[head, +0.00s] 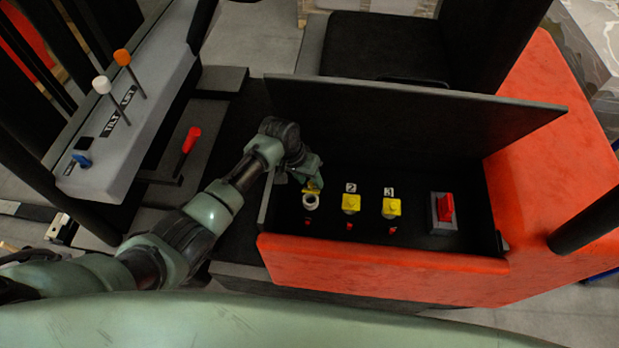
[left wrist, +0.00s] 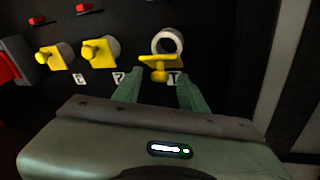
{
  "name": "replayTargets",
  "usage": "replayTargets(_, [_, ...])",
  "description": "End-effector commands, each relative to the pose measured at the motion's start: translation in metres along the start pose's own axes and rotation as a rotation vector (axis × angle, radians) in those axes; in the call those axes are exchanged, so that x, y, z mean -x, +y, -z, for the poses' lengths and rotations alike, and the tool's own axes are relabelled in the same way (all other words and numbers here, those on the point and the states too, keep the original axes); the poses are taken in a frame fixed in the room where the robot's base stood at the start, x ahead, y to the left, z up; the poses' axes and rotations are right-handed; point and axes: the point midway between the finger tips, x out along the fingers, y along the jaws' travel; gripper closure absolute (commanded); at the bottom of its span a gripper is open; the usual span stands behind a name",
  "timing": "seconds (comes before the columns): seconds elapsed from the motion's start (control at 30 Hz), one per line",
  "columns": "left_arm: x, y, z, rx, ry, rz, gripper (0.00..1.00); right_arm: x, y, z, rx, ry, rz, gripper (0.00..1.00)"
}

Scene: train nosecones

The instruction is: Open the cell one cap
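The cell one cap (head: 313,188) is yellow and stands flipped up on the side nearest my gripper. The white round filler neck (head: 310,202) of cell one shows open with a dark hole. In the left wrist view the yellow cap (left wrist: 160,63) hangs off the white ring (left wrist: 168,41), above the "1" label. My left gripper (head: 313,178) is at the cap; its two green fingers (left wrist: 159,76) are spread apart around the cap's tab, and I cannot tell whether they touch it. My right gripper is out of view.
Cell two (head: 351,203) and cell three (head: 391,207) have yellow caps shut over their necks. A red switch (head: 445,208) is at the right of the black battery bay. The raised black lid (head: 420,120) stands behind, and the orange front wall (head: 380,267) bounds the bay.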

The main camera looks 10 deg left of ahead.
Motion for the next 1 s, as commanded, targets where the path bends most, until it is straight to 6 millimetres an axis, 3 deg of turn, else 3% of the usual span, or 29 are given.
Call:
replayTargets(0.37, [0.006,-0.001,0.002,0.0,0.005,0.0,0.59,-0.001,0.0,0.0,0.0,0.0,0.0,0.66])
replayTargets(0.8, [0.069,-0.001,0.001,0.0,0.004,0.0,0.59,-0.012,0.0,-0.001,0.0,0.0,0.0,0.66])
replayTargets(1.0, [0.078,0.0,0.0,0.0,0.001,0.001,0.59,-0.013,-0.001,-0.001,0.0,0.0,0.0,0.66])
